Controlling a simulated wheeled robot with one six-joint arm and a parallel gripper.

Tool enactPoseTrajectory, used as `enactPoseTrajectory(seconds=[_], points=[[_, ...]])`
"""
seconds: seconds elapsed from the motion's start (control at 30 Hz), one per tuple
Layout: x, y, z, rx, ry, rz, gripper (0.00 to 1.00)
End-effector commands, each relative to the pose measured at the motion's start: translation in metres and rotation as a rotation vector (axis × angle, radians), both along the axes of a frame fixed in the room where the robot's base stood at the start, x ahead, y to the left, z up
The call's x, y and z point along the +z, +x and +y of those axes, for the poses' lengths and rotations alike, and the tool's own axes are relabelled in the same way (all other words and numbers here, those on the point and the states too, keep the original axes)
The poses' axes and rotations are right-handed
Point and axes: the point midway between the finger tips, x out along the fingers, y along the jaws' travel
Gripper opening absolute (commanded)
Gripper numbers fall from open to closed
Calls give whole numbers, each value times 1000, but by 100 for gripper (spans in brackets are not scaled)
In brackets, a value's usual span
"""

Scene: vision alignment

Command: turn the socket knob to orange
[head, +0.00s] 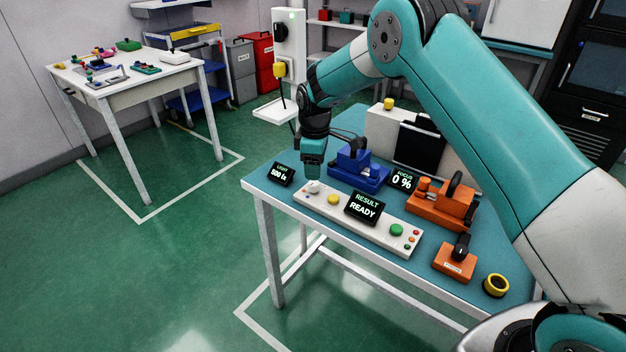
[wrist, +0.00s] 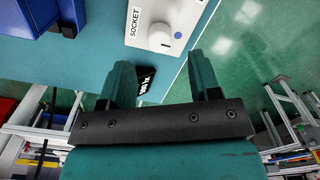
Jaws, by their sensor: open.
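The white round socket knob (head: 313,187) sits at the left end of the white control panel (head: 352,223). In the wrist view the knob (wrist: 159,35) lies beyond the fingertips, beside the SOCKET label (wrist: 133,22) and a blue dot (wrist: 178,35). I see no orange mark by the knob, and its pointing direction is unclear. My gripper (head: 312,172) hangs pointing down above the panel's left end. In the wrist view the fingers of my gripper (wrist: 161,75) are apart, with nothing held between them.
A small 500 lx display (head: 281,174) stands left of the knob. A blue fixture (head: 357,171) is close behind the panel. Orange fixtures (head: 443,205) stand farther right.

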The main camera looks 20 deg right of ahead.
Motion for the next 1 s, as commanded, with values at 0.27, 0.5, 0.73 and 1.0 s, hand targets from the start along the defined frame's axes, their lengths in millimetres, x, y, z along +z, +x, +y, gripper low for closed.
enactPoseTrajectory(seconds=[0.27, 0.5, 0.73, 1.0], points=[[-45, 0, 0, 0, 0, 0, 57], [-56, 0, 1, 0, 0, -1, 57], [-56, 0, 1, 0, 0, -1, 50], [-56, 0, 7, 3, 0, 0, 8]])
